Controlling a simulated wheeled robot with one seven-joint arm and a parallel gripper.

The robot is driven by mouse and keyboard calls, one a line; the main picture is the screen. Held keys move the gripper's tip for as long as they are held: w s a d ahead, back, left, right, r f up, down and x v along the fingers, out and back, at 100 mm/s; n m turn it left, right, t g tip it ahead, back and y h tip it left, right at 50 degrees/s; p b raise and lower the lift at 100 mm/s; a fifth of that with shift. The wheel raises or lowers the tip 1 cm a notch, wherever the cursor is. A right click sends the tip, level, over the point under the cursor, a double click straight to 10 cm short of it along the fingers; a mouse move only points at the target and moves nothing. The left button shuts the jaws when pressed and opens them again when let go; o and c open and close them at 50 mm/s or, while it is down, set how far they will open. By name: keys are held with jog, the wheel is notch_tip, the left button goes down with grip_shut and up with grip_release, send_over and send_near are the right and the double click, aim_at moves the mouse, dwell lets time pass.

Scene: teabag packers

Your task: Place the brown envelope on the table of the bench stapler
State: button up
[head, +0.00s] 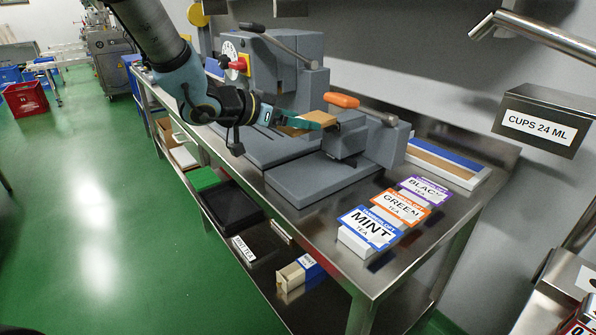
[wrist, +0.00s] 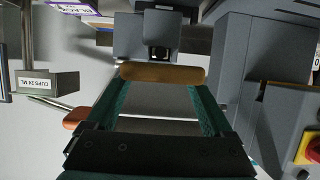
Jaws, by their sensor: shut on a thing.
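My gripper (head: 308,120), with teal fingers, is shut on the brown envelope (head: 299,125). It holds the envelope in the air over the workbench. In the wrist view the envelope (wrist: 162,73) spans between the two fingertips and shows as a narrow brown band. The grey machine with an orange-handled lever (head: 341,100) appears to be the bench stapler. Its head (head: 345,140) is just right of and below the envelope. A low flat grey plate (head: 318,180), which looks like its table, lies bare in front. The wrist view shows the grey stapler head (wrist: 146,38) beyond the envelope.
Another grey machine with a dial and red-yellow switch (head: 240,64) stands behind my gripper. Mint (head: 367,231), green (head: 400,207) and black tea boxes (head: 425,187) line the bench's right part. A blue-and-brown tray (head: 446,162) lies at the back right.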

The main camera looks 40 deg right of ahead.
aim_at(298, 177)
notch_tip(298, 177, down, 13)
jog(key=shift+r+p, duration=0.15)
jog(key=shift+p, duration=0.35)
jog(key=o, duration=1.1)
jog(key=shift+r, duration=0.15)
jog(key=b+v, duration=0.2)
jog(key=v, duration=1)
